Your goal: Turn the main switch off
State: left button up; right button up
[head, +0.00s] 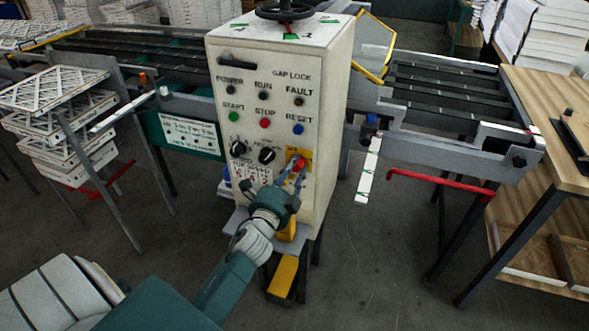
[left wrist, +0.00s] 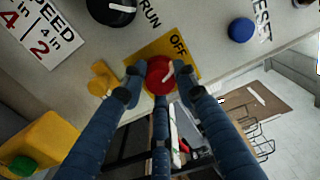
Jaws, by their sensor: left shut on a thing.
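The main switch is a red rotary knob (left wrist: 160,76) with a white pointer mark, on a yellow plate (left wrist: 178,48) marked OFF. In the head view the red knob (head: 298,163) shows at the lower right of the control cabinet's front (head: 265,100). My left gripper (head: 292,175) reaches up to it from below. In the left wrist view the blue fingers (left wrist: 163,80) are closed on the knob from both sides. The white mark points up and to the right, toward the word OFF. My right gripper is not in view.
Black knobs (head: 267,155) and a blue reset button (head: 298,130) sit close by on the panel. A yellow box (left wrist: 40,142) with a green button is below left in the wrist view. Conveyors (head: 445,90) flank the cabinet, with a wooden table (head: 535,110) at right.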

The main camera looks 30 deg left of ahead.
pick_arm(q)
jog(key=shift+a+r, duration=0.25)
jog(key=shift+r, duration=0.1)
jog(key=o, duration=1.1)
jog(key=shift+o, duration=0.2)
jog(key=shift+a+f, duration=0.1)
jog(key=shift+f, duration=0.1)
jog(key=v, duration=1.2)
